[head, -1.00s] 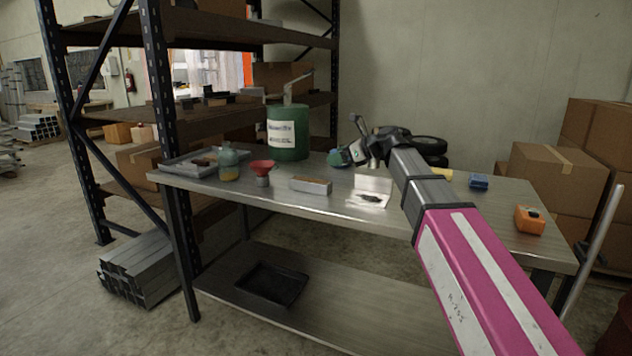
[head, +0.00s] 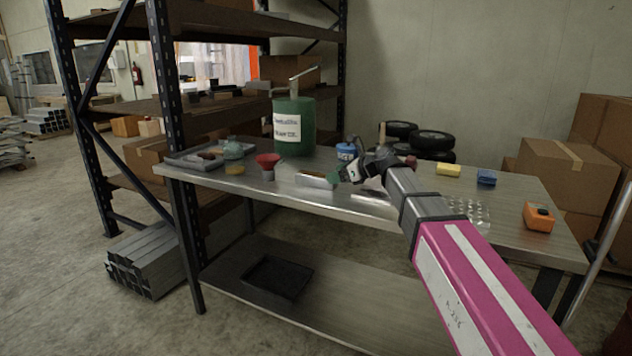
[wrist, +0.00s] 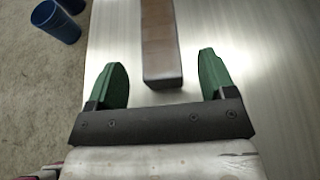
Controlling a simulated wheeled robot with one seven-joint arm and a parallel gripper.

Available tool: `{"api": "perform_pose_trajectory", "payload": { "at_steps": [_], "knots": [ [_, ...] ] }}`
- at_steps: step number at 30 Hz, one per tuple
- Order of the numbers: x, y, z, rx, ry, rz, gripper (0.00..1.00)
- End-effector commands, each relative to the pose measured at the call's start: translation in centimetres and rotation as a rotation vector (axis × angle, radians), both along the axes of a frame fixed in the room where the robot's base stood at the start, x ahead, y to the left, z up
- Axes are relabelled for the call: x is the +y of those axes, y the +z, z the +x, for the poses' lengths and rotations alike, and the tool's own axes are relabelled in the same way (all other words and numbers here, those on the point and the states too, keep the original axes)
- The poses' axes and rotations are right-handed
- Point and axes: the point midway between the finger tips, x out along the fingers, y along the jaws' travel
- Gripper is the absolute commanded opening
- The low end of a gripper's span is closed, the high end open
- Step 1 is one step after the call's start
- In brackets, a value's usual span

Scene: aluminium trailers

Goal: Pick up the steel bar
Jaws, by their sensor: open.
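The steel bar (head: 316,180) lies on the metal workbench (head: 410,190), near its front edge, as a short grey block. My gripper (head: 342,175) is low over the bench at the bar's right end and partly covers that end. In the wrist view the bar (wrist: 160,40) runs lengthwise away from me, with a brownish top and a grey near end. My gripper's green fingers (wrist: 165,78) are spread apart and empty. The bar's near end is about in line with the gap between the fingertips, with clear space on both sides. I cannot tell the height between fingers and bar.
A red funnel (head: 267,161), a glass jar (head: 233,149) and a grey tray (head: 180,159) stand left of the bar. A green drum (head: 294,138) and a blue can (head: 346,150) are behind it. Black wheels (head: 432,141) and small blocks are to the right.

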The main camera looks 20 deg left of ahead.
Motion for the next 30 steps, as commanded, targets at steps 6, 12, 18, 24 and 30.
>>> {"api": "perform_pose_trajectory", "payload": {
  "at_steps": [6,12,18,24,30],
  "knots": [
    [2.2,-0.9,0.3,0.001,0.002,-0.001,0.77],
    [4.3,-1.8,0.5,0.000,0.001,0.000,0.77],
    [4.4,-1.8,0.4,0.000,0.000,0.000,0.77],
    [4.4,-1.8,0.4,0.000,0.000,0.000,0.21],
    [4.4,-1.6,0.4,0.001,-0.002,0.006,0.00]
  ]
}}
